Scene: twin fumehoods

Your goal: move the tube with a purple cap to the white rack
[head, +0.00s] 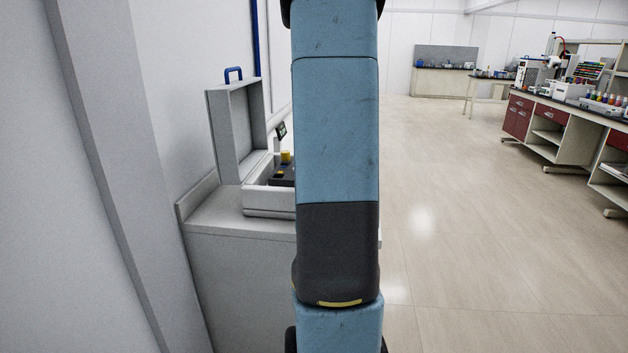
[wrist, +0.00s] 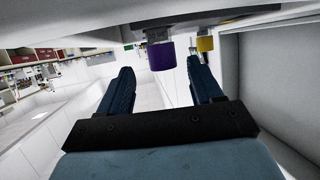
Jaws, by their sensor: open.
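The purple cap (wrist: 161,55) of the tube shows at the top of the wrist view. The tube itself is mostly hidden by a grey edge above it in the picture. My gripper (wrist: 159,66) is open, with one dark finger on each side of the purple cap in the picture. The fingers look empty, and I cannot tell how far the cap is from them. The purple cap and the gripper are not seen in the head view, where my arm blocks the middle. I cannot make out a white rack.
A tube with a yellow cap (wrist: 205,43) is close to the right finger. In the head view, an open-lidded grey box (head: 268,203) on a grey cabinet (head: 240,265) holds a yellow-topped item (head: 286,157). A cluttered bench (head: 560,118) stands far right. The floor between is clear.

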